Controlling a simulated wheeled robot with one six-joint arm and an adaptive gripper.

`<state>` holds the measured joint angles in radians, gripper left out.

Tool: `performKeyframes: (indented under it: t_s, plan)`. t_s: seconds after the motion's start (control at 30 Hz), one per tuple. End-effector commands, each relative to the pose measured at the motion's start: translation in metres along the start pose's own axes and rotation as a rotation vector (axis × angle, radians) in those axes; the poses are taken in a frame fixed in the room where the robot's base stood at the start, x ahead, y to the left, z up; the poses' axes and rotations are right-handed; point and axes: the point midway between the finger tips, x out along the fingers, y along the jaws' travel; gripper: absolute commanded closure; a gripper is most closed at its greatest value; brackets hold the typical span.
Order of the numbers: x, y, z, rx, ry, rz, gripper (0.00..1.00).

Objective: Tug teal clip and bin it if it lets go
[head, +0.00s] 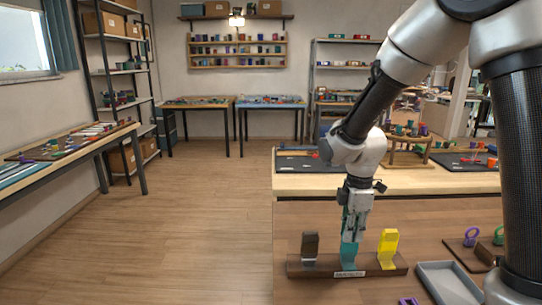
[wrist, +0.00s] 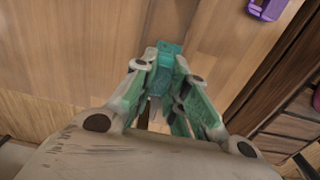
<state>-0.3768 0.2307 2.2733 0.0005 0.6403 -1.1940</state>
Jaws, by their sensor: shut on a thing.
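The teal clip (head: 348,257) stands upright in the middle of a dark wooden rack (head: 300,268), behind a small pale label. My gripper (head: 353,236) points down from above and is shut on the clip's upper part. In the wrist view my gripper (wrist: 168,82) shows teal-faced fingers, with the teal clip (wrist: 170,48) between and beyond their tips. The fingers hide part of the clip. I cannot tell whether its foot still touches the rack.
A dark brown clip (head: 310,246) stands left of the teal one and a yellow clip (head: 388,246) right of it, both close. A grey open tray (head: 424,270) lies to the right. A purple piece (head: 408,301) lies at the front. A board with rings (head: 462,252) is farther right.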

Motion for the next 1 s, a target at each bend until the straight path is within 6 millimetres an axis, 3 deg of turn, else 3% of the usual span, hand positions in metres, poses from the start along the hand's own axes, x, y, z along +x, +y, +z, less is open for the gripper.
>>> performKeyframes:
  t_s: [1.0]
  plan:
    - [-0.046, 0.001, 0.000, 0.000, 0.001, 0.003, 1.00]
